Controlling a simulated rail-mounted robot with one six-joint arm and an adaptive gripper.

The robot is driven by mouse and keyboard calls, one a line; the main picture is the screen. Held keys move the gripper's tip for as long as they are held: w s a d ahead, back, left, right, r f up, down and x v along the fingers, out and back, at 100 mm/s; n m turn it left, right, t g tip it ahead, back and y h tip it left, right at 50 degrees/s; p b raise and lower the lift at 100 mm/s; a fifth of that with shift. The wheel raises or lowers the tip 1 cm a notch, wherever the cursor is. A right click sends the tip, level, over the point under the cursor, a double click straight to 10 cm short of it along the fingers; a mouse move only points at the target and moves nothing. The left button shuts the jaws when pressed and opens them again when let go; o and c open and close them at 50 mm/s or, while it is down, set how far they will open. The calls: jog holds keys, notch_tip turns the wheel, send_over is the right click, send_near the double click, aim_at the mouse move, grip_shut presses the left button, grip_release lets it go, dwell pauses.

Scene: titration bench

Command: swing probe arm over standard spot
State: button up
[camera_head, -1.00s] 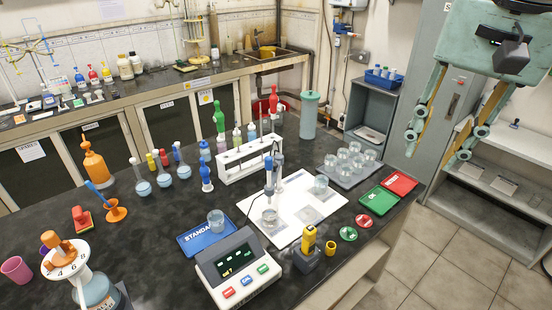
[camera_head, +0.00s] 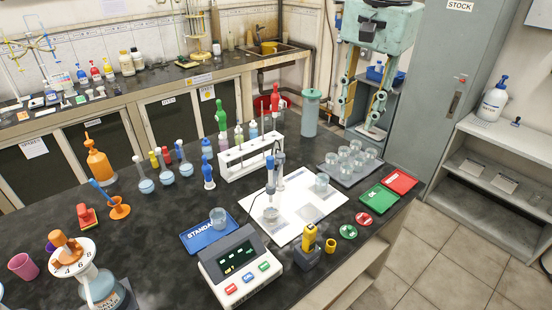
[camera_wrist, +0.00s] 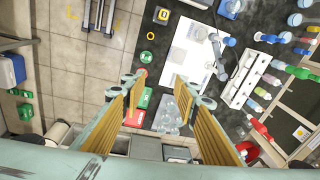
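The probe arm (camera_head: 279,170) stands upright on a white board (camera_head: 312,207), with a blue-topped probe (camera_head: 270,175) hanging over a glass beaker (camera_head: 271,213). The probe arm also shows in the wrist view (camera_wrist: 221,52). My gripper (camera_head: 362,112) is open and empty, beyond the bench's far right side in the head view, well away from the probe arm. In the wrist view its fingers (camera_wrist: 158,85) are wide apart.
A tube rack (camera_head: 250,157) stands behind the board. A tray of beakers (camera_head: 347,177), a green mat (camera_head: 379,198) and a red mat (camera_head: 401,181) lie to its right. The meter (camera_head: 239,268) and a yellow-topped device (camera_head: 308,246) stand in front.

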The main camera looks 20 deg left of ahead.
jog(key=w+a+f+m+p, duration=0.1)
jog(key=w+a+f, duration=0.4)
jog(key=w+a, duration=0.5)
jog(key=m+g+p, duration=0.1)
jog(key=m, duration=0.1)
send_over(276, 163)
notch_tip(276, 163, down, 8)
jog(key=f, duration=0.1)
jog(key=shift+w+r, duration=0.1)
jog(key=shift+r, duration=0.15)
jog(key=shift+f, duration=0.1)
jog(key=shift+f, duration=6.8)
grip_shut()
